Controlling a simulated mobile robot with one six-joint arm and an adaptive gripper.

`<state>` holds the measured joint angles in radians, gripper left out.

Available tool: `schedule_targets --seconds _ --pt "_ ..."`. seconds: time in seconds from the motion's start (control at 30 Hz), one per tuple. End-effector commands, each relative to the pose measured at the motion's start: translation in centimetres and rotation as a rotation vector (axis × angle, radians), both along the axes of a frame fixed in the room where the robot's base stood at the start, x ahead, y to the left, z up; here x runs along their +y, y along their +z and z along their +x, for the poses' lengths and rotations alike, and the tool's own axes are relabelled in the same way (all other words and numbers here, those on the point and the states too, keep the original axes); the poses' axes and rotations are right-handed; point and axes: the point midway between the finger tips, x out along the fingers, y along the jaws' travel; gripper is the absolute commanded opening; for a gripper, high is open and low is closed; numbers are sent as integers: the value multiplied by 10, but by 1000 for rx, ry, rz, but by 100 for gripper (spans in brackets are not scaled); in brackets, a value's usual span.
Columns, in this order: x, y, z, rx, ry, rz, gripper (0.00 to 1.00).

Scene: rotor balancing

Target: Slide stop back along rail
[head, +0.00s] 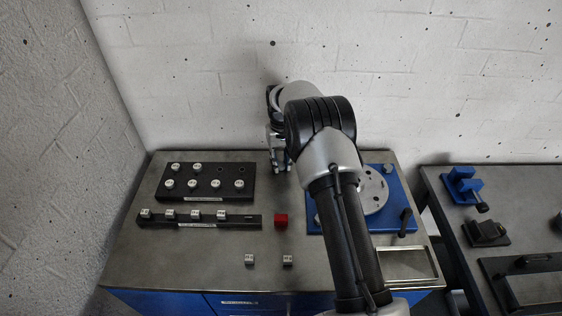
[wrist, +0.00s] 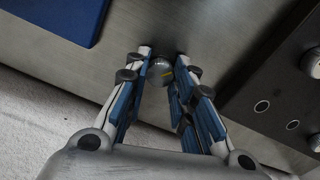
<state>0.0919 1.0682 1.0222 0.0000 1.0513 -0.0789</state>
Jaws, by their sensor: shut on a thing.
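A low black rail (head: 247,221) lies on the steel bench, with several pale blocks (head: 196,215) in a row on its left and middle parts. My gripper (head: 282,168) is behind the red block, near the bench's back edge. The red block is not visible in the wrist view.
A black holed block (head: 207,184) with several pale knobs is left of my gripper. A blue plate (head: 320,225) with a grey disc (head: 374,190) is at right, partly hidden by my arm. Two small pale blocks (head: 250,259) (head: 288,260) stand in front. The wall is close behind.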

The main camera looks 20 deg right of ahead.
Motion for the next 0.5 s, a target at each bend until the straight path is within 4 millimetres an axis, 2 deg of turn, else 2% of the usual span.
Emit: schedule_targets --seconds 0.27,0.5 --pt "0 1 0 0 21 0 0" --pt "0 2 0 -1 134 0 0"
